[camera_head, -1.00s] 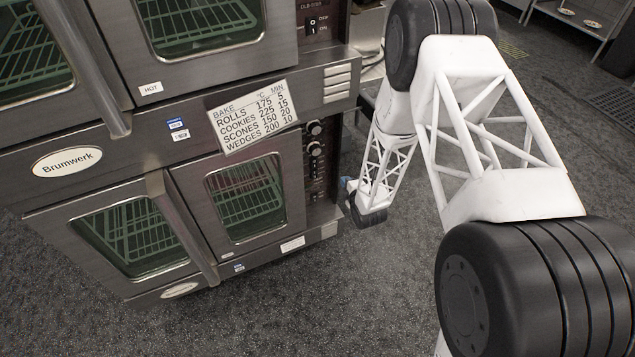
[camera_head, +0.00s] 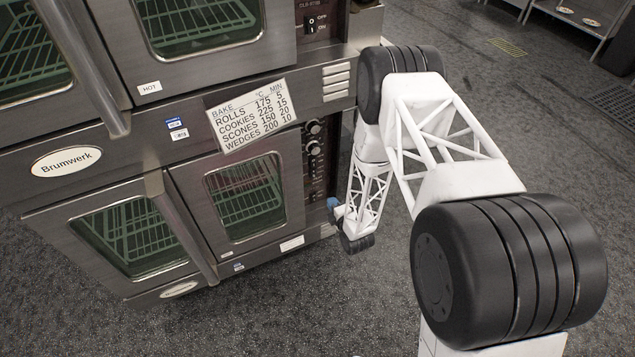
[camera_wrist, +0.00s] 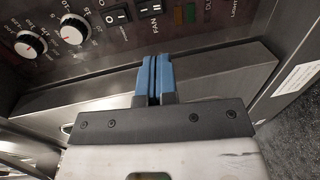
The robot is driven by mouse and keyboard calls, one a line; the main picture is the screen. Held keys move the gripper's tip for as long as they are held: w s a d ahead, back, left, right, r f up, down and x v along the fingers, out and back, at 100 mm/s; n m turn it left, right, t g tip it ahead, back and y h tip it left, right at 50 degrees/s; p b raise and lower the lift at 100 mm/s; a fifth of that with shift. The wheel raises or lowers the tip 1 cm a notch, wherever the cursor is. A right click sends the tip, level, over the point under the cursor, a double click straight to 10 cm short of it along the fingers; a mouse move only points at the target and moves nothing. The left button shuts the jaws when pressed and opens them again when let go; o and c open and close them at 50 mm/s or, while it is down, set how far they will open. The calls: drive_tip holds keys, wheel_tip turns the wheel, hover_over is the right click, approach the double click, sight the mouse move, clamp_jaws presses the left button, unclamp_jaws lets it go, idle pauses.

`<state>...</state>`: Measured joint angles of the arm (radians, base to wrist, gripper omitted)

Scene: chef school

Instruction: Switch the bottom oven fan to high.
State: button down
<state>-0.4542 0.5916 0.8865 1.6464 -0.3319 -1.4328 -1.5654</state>
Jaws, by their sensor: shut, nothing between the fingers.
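The bottom oven's control panel (camera_head: 315,160) is a dark vertical strip at the right of its doors; it also fills the top of the wrist view (camera_wrist: 95,50). There, a black rocker switch (camera_wrist: 149,8) sits beside the FAN label, with another rocker (camera_wrist: 117,16) to its left. The switch positions are hard to read. My gripper (camera_wrist: 154,62) is shut and empty, its blue fingertips pointing at the panel just below the FAN label. Whether they touch the panel is unclear. In the head view, my gripper (camera_head: 332,203) is small, beside the panel's lower end.
Two white knobs (camera_wrist: 72,30) are left of the switches. A metal ledge (camera_wrist: 215,80) runs below the panel, near my fingers. The top oven has its own switch (camera_head: 311,24). A bake chart (camera_head: 252,114) hangs between the ovens.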

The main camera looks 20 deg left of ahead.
sight(314, 177)
drive_tip(key=shift+w+a, duration=0.1)
drive_tip(key=shift+x, duration=6.85)
drive_tip(key=shift+w+a+f, duration=0.1)
drive_tip(key=f+v, duration=0.3)
drive_tip(key=v, duration=1)
drive_tip(key=shift+s+d, duration=0.35)
drive_tip(key=shift+f, duration=0.1)
